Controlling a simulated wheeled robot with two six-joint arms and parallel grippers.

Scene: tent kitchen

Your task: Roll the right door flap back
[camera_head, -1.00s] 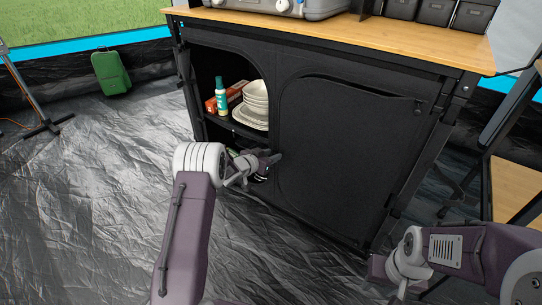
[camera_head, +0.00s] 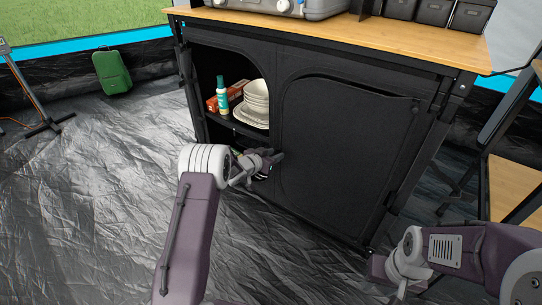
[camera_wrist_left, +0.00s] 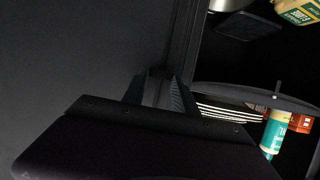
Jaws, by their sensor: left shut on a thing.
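The right door flap (camera_head: 335,160) is a black fabric panel on the front of the black cabinet. It hangs mostly flat over the right compartment, with an arched seam along its top and a loose-looking upper right corner. My left gripper (camera_head: 277,156) is at the flap's left edge, beside the divider between the compartments. In the left wrist view, the fingers (camera_wrist_left: 160,92) are closed at a dark fabric edge; the exact grip is too dark to make out. My right gripper (camera_head: 401,290) is low at the right, in front of the cabinet; its fingers are unclear.
A wooden countertop (camera_head: 330,36) lies above. A wooden shelf unit (camera_head: 512,190) stands at right.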

